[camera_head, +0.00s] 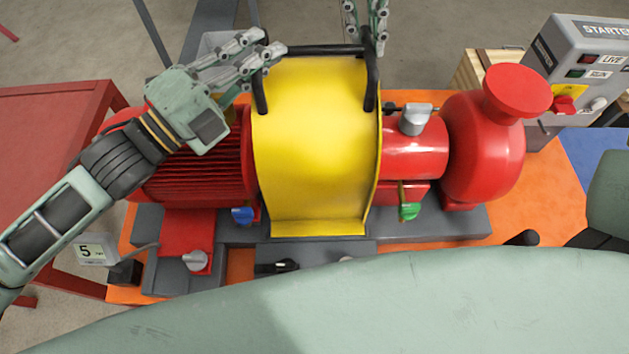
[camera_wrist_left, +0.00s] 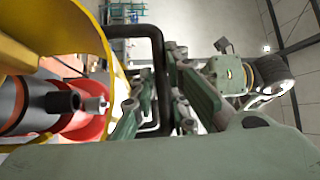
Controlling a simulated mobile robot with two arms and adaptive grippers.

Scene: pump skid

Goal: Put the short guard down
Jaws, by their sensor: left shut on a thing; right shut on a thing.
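The short guard is a yellow curved cover (camera_head: 315,150) with a black handle bar (camera_head: 320,50). It spans the middle of the skid between the red motor and the red pump; its yellow edge (camera_wrist_left: 105,50) arches over a dark shaft end in the left wrist view. Whether its foot rests on the base I cannot tell. My left gripper (camera_head: 272,48) is shut on the handle's left end; the black bar (camera_wrist_left: 157,75) passes between its fingers. My right gripper (camera_head: 378,45) is shut on the handle's right end, its arm mostly out of frame.
The red finned motor (camera_head: 195,165) is left of the guard and the red pump (camera_head: 485,140) right. A grey starter box (camera_head: 580,65) stands at far right, a red table (camera_head: 45,130) at left. Blue (camera_head: 242,215) and green (camera_head: 409,211) handles flank the guard's lower part.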

